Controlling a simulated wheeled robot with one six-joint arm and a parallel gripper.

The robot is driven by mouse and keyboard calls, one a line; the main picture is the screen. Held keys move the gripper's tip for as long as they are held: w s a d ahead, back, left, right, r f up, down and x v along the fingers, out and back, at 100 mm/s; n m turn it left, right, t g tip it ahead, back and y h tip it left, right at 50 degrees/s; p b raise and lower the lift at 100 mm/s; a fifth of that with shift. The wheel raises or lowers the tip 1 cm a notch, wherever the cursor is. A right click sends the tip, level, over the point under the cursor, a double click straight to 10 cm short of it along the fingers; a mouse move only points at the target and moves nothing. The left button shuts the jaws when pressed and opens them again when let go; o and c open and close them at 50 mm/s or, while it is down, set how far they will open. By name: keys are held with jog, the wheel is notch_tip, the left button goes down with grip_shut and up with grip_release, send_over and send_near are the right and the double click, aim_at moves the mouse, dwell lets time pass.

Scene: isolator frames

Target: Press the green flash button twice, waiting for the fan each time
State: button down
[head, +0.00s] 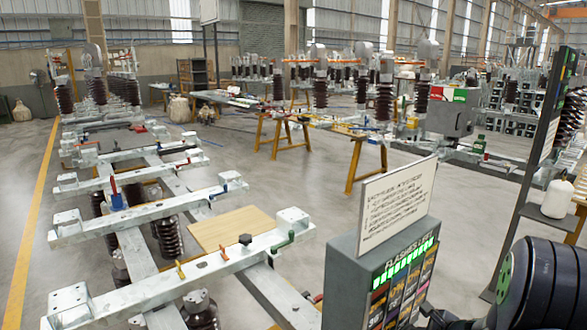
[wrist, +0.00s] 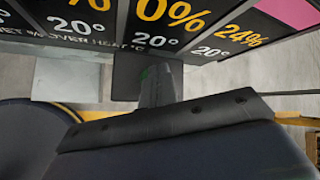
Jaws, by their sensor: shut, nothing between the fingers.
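The grey flasher unit (head: 343,272) stands at the lower right of the head view, with a row of green bars (head: 404,262) under its title and coloured panels below. The wrist view shows its dark panel face (wrist: 130,30) close up, with percentages and 20° readings. My gripper (wrist: 158,78) is shut and empty, its tip at a dark square part below the readings. In the head view my gripper is largely hidden at the bottom edge.
A white sign with text (head: 396,203) stands on top of the unit. A long metal frame (head: 180,265) with insulators lies to the left. What looks like a standing fan (head: 39,78) is at the far left; I cannot tell if it turns. Grey floor (head: 275,185) is open between.

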jog(key=shift+r+p, duration=0.8)
jog(key=shift+r, duration=0.2)
jog(key=shift+r, duration=0.1)
notch_tip(320, 180, up, 6)
jog(key=p, duration=0.4)
dwell(0.5)
